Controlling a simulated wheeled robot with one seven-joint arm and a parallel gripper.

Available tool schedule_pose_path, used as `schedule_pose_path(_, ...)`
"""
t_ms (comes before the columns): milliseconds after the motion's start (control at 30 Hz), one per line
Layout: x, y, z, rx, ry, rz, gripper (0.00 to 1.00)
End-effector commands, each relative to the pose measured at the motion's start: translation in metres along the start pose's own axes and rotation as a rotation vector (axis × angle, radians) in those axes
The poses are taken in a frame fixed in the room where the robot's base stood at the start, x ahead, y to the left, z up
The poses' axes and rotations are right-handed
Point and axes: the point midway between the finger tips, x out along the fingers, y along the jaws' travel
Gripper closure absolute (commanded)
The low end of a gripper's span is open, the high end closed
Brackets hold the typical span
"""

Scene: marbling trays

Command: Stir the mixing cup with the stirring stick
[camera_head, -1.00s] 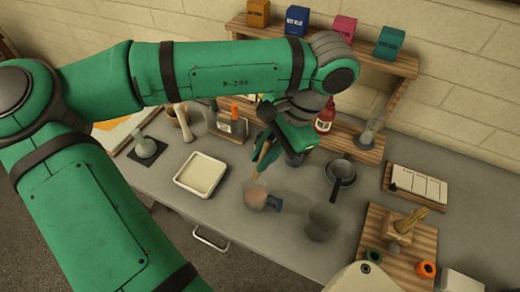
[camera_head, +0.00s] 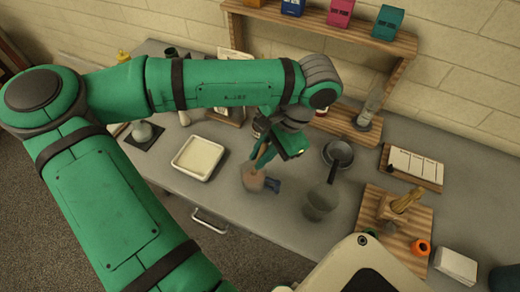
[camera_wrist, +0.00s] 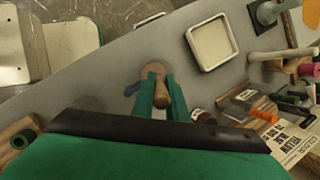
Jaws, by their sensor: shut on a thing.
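The mixing cup (camera_head: 252,180), see-through with pinkish-brown contents and a dark blue handle, stands on the grey worktop. In the wrist view the cup (camera_wrist: 154,68) is just beyond my fingertips. My gripper (camera_head: 262,158) is above the cup, pointing down, and shut on the wooden stirring stick (camera_wrist: 160,94). The stick's rounded top shows between the green fingers (camera_wrist: 161,100) in the wrist view. Its lower end overlaps the cup and seems to be inside it; how deep it reaches is hidden.
A cream tray (camera_head: 177,172) lies left of the cup. A translucent container (camera_head: 320,204) and a dark pan (camera_head: 338,152) are close on the right. A wooden board (camera_head: 370,215) with tools is further right. A wooden shelf (camera_head: 330,30) stands behind.

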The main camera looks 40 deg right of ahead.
Motion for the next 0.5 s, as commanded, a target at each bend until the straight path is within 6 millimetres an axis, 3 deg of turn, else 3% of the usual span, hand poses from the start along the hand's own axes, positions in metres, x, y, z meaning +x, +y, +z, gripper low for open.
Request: schedule_pose_path(500,0.035,0.007,-0.013,0.001,0.000,0.002,1.00)
